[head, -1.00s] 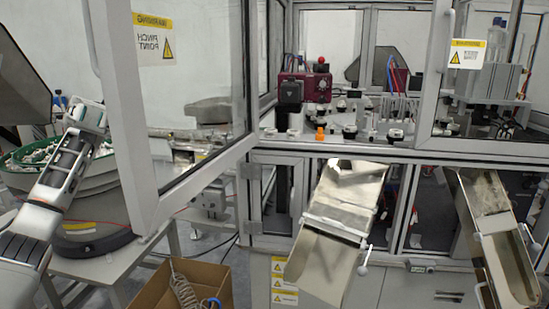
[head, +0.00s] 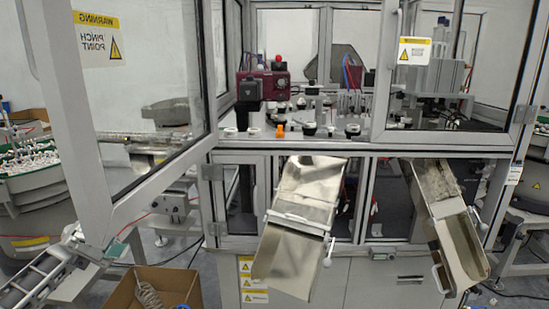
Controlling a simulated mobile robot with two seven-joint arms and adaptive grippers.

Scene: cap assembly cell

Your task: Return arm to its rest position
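My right gripper is not in view.
A cardboard box (head: 125,288) stands on the floor. Two metal chutes (head: 300,215) (head: 452,225) stick out from the cell.

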